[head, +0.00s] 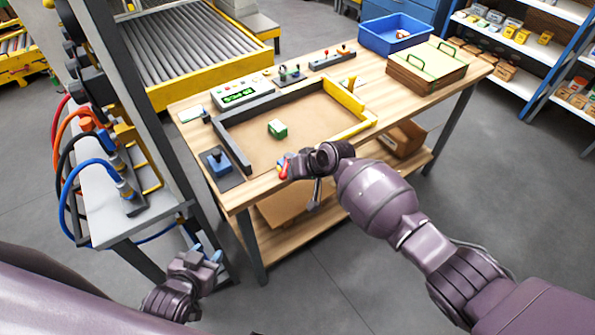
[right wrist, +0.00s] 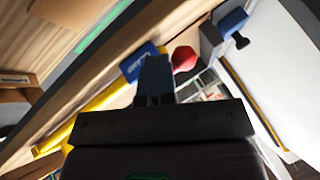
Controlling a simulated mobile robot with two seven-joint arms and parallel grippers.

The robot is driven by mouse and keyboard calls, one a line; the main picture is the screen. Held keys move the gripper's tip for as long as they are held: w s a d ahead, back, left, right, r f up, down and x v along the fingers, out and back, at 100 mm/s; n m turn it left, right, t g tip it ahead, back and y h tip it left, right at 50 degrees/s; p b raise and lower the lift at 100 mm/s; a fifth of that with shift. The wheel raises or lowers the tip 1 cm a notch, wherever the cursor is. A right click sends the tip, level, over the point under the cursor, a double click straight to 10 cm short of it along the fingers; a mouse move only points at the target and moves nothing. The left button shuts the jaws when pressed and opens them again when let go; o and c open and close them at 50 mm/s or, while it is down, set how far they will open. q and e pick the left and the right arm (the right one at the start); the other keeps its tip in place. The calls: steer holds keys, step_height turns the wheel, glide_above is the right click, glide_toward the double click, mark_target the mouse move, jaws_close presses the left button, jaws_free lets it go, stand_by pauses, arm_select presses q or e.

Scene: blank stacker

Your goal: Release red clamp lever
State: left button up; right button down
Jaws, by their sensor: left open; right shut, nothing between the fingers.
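The red clamp lever (head: 284,173) is at the front edge of the workbench, mostly hidden by my right gripper (head: 291,163). In the right wrist view its red knob (right wrist: 184,58) shows just right of my right gripper's blue fingers (right wrist: 155,76). Those fingers are shut with nothing between them, close beside the knob; I cannot tell whether they touch it. My left gripper (head: 205,256) is open and empty, low in front of the bench and away from the lever.
A dark and yellow frame (head: 358,104) on the workbench surrounds a green-and-white block (head: 278,129). A blue bin (head: 396,34) and a green-topped box stack (head: 428,65) are at the back right. Hoses hang at the left rack.

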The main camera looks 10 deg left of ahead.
steer(key=shift+s+a, duration=0.25)
stand_by(0.5)
